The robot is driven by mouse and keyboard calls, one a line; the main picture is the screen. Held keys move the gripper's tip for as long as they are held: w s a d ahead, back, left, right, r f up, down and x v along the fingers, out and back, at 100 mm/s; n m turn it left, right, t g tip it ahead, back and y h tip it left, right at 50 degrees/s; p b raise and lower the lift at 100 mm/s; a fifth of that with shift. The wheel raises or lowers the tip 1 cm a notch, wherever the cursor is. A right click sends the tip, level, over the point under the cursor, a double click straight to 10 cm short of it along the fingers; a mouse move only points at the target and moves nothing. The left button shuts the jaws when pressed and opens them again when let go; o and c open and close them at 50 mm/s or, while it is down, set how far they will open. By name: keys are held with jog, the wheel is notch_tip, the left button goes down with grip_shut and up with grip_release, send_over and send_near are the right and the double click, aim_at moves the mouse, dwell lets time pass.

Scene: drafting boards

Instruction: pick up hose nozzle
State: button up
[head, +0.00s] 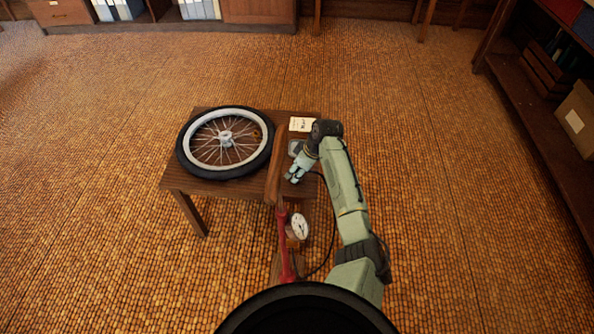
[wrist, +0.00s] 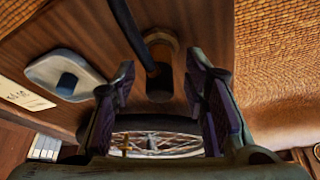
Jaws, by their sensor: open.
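The hose nozzle (wrist: 159,84) is a short dark piece at the end of a black hose (wrist: 132,28), by a tan round holder (wrist: 168,41) on the wooden table. In the wrist view it lies between the two fingers of my gripper (wrist: 161,72), with space visible on both sides. The fingers are open and hold nothing. In the head view my gripper (head: 293,177) is low over the table's right part, and the nozzle cannot be made out there. I cannot tell how far the fingertips are from it in depth.
A spoked wheel (head: 183,151) lies left on the table (head: 180,181). A red pump (head: 284,250) with a round gauge (head: 299,226) stands in front. A grey dish (wrist: 88,65) with a dark piece and a paper card (head: 303,124) are nearby. Shelves stand right.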

jog(key=shift+c, duration=0.2)
grip_shut()
dwell(0.4)
notch_tip(320, 180, up, 10)
jog(key=shift+r+b, duration=0.1)
jog(key=shift+b, duration=0.7)
